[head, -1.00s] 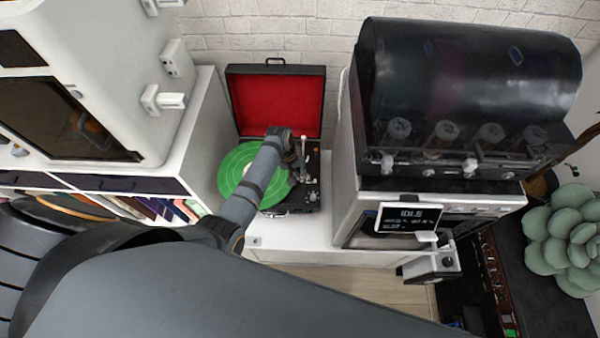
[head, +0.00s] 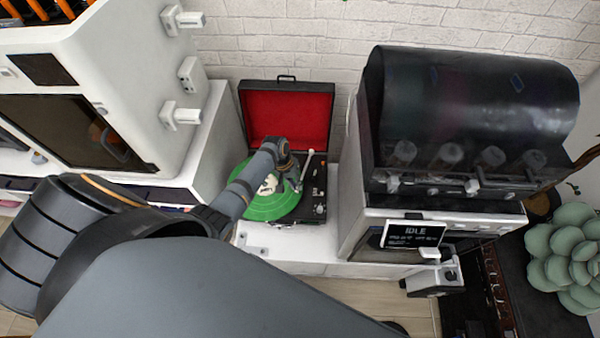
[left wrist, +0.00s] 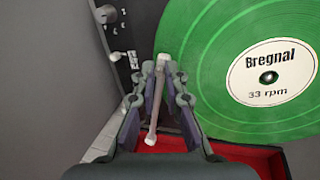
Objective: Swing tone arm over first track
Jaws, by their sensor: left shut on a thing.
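The record player (head: 318,190) stands open on the white cabinet, its red-lined lid (head: 288,117) up at the back. A green record (head: 275,208) lies on it; its white "Bregnal" label also shows in the left wrist view (left wrist: 262,92). My left gripper (head: 292,180) reaches over the record's right part. In the left wrist view its fingers (left wrist: 163,80) are shut on the pale tone arm (left wrist: 154,125), whose head end appears over the record's outer edge. I cannot tell its height above the groove. The tone arm (head: 307,165) slants in the head view. My right gripper is out of view.
A black-and-white machine with an "IDLE" screen (head: 413,234) stands close on the right. A white cabinet-like machine (head: 120,75) with knobs stands on the left. The brick wall (head: 270,50) is behind. Little free room surrounds the player.

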